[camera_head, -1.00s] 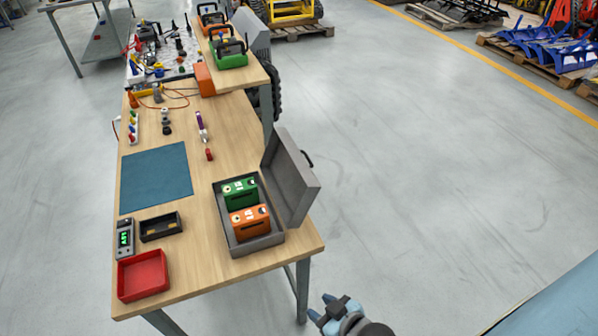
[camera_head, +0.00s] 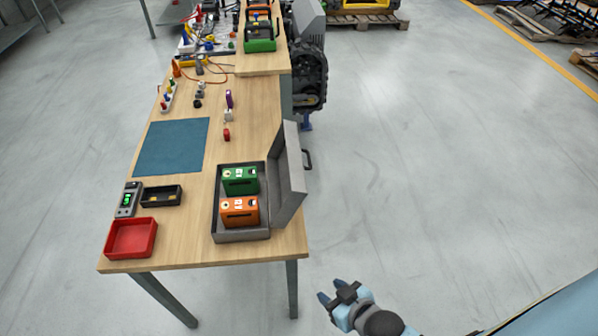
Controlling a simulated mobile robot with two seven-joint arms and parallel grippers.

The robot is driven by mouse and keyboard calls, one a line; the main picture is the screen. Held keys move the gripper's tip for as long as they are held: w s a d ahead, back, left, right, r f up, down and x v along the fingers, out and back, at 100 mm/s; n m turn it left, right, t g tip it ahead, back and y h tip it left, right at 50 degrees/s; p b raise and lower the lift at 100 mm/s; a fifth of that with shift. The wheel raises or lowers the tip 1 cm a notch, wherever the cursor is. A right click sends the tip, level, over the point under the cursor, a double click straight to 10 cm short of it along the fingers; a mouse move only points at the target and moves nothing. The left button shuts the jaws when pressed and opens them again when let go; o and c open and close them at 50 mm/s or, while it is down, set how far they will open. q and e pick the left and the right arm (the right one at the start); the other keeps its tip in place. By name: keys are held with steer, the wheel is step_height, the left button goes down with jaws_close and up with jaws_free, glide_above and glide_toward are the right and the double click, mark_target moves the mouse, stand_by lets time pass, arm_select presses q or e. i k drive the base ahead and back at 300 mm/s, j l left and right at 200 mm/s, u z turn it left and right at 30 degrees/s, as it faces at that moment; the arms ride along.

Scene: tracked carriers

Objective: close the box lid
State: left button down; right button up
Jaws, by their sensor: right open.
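The grey box (camera_head: 242,236) stands on the wooden table near its right front corner. Its lid (camera_head: 289,178) is open, standing up and leaning outward on the box's right side, with a dark handle (camera_head: 307,159) on its outer face. A green block-like unit (camera_head: 240,181) and an orange one (camera_head: 239,212) sit inside the box. My right gripper (camera_head: 338,292) is open and empty, over the floor to the right of the table, below and to the right of the box in the picture. It touches nothing. My left gripper is not in view.
A red tray (camera_head: 131,239), a small black tray (camera_head: 161,196), a meter (camera_head: 128,200) and a blue mat (camera_head: 172,147) lie left of the box. A black tracked machine (camera_head: 309,80) stands beyond the table's right edge. The floor right of the table is clear.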

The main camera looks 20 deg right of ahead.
mark_target(287, 181)
steer(key=l+u, duration=0.35)
steer(key=l, duration=0.7)
steer(key=l+u, duration=0.1)
steer(key=l, duration=0.75)
steer(key=k, duration=0.05)
